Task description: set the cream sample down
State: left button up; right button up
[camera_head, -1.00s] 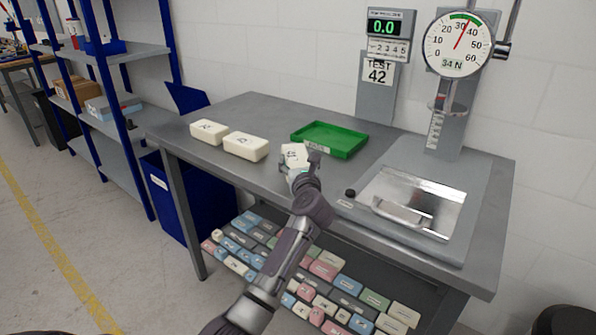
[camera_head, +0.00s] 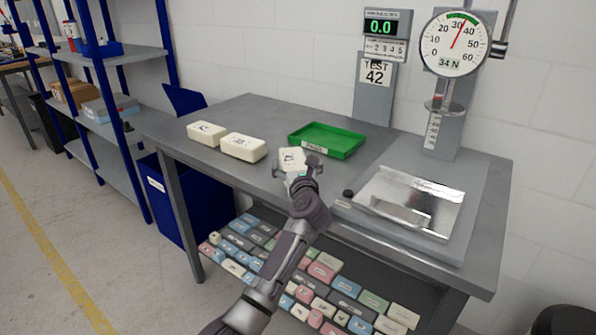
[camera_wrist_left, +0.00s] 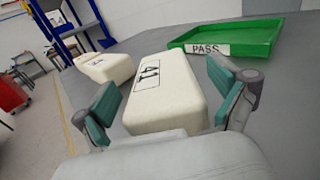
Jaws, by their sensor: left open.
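A cream sample (camera_head: 292,157), a rounded block labelled 41 in the left wrist view (camera_wrist_left: 166,92), rests on the grey table in front of the green tray. My left gripper (camera_head: 295,172) is open around it. In the left wrist view the teal finger pads of the gripper (camera_wrist_left: 166,98) stand on either side of the block, with visible gaps. The near end of the block is partly hidden by my gripper body. My right gripper is not in view.
Two more cream blocks (camera_head: 243,147) (camera_head: 206,133) sit to the left on the table (camera_head: 250,108). The green PASS tray (camera_head: 327,140) is behind. A press with a metal plate (camera_head: 412,200) and a dial (camera_head: 455,43) stands right. Several coloured blocks (camera_head: 330,290) fill the lower shelf.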

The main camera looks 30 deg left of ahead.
pick_arm(q)
jog(key=v, duration=1)
jog(key=shift+s+d, duration=0.25)
jog(key=shift+s, duration=0.05)
jog(key=shift+s+d+b, duration=0.3)
jog(key=shift+s+d, duration=0.1)
jog(key=shift+s, duration=0.05)
